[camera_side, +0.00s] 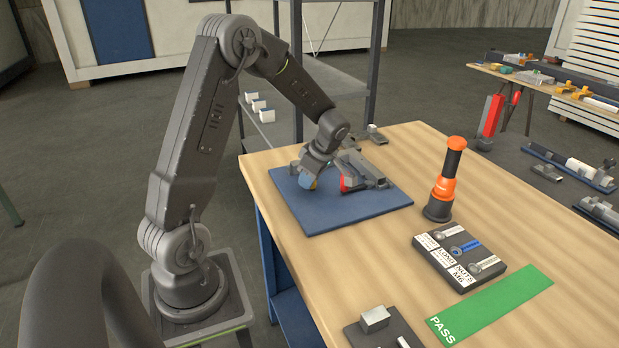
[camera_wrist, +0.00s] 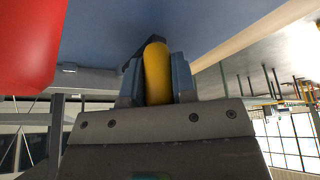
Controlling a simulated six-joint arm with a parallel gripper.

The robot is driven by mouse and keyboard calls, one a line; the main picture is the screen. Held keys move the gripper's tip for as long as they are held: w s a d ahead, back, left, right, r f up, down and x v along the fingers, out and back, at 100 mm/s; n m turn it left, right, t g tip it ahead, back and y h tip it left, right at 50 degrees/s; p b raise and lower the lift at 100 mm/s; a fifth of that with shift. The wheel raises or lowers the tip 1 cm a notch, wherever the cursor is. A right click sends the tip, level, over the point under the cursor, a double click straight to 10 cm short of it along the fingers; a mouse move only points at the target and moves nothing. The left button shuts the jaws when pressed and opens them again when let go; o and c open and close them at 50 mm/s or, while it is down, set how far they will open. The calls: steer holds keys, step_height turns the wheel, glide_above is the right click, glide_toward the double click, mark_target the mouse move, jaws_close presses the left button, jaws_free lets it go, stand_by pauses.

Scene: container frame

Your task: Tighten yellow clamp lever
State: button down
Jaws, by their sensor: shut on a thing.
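The yellow clamp lever (camera_wrist: 157,72) shows in the wrist view as a rounded yellow bar between the two blue-grey fingers of my gripper (camera_wrist: 156,80). My gripper is shut on it. The red part also fills the upper left of the wrist view (camera_wrist: 25,45). The lever's pivot is hidden.
The blue mat (camera_side: 340,212) lies on the wooden bench (camera_side: 490,210). An orange and black tool (camera_side: 444,182) stands upright to the right. A dark labelled tray (camera_side: 459,256) and a green PASS strip (camera_side: 490,305) lie nearer the front. A grey shelf rack stands behind the bench.

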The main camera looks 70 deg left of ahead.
steer(key=shift+w+d+n+g, duration=0.1)
steer(key=shift+w+n+g, duration=0.4)
steer(key=shift+n, duration=0.4)
steer(key=shift+h, duration=0.3)
steer(key=c, duration=0.9)
jaws_free()
steer(key=shift+w+r, duration=0.1)
steer(key=v, duration=1.3)
steer(key=shift+d+r, duration=0.2)
steer(key=shift+r, duration=0.15)
steer(key=shift+r, duration=0.1)
